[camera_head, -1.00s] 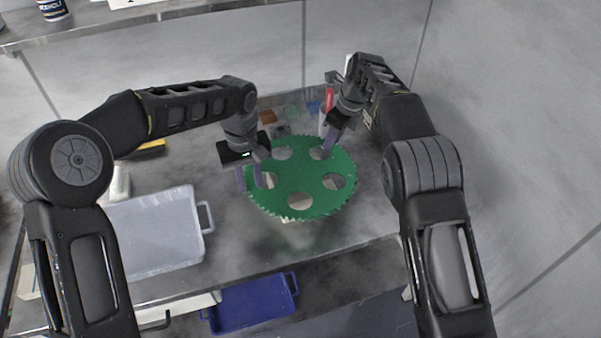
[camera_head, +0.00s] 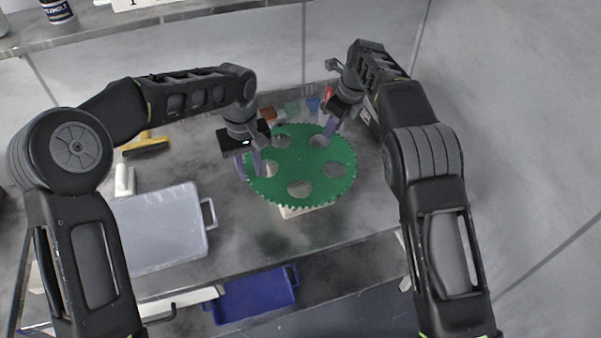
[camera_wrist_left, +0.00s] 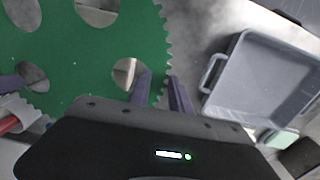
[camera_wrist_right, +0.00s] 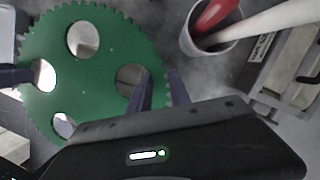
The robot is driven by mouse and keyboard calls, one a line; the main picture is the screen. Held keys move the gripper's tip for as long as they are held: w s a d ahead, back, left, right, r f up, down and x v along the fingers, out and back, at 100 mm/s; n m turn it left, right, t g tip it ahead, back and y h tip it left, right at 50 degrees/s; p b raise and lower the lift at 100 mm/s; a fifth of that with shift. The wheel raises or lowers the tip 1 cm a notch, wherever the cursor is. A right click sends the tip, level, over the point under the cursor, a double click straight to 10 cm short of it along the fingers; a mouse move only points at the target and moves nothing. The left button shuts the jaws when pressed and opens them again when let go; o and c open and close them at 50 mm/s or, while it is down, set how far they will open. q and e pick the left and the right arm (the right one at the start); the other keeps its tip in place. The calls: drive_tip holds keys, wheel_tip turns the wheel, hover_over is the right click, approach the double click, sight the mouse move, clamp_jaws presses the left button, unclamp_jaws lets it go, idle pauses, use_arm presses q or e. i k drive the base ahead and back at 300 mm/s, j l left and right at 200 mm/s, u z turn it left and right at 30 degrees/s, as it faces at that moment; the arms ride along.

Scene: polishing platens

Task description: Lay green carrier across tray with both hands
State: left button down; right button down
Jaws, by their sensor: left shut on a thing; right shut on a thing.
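The green carrier (camera_head: 318,170) is a flat toothed disc with several round holes, held above the table at right of centre. My left gripper (camera_head: 250,163) is shut on its left rim, one finger through a hole; the left wrist view shows the same grip on the carrier (camera_wrist_left: 85,55). My right gripper (camera_head: 330,130) is shut on its far right rim; the right wrist view shows the carrier (camera_wrist_right: 105,50) between its fingers. The grey tray (camera_head: 208,213) lies on the table to the left of the carrier, apart from it, and looks empty.
A pale block (camera_head: 305,211) shows partly beneath the carrier. A blue tray (camera_head: 255,297) sits on the lower shelf. A yellow-handled tool (camera_head: 145,147) and a white bottle (camera_head: 124,181) lie behind the grey tray. A cup with a red-handled item (camera_wrist_right: 215,40) stands near the right gripper.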

sight(141, 229)
drive_tip(key=j+u, duration=0.15)
drive_tip(key=u, duration=0.2)
drive_tip(key=k+j+u, duration=0.1)
drive_tip(key=u, duration=0.25)
drive_tip(key=j+u, duration=0.2)
drive_tip(key=u, duration=0.2)
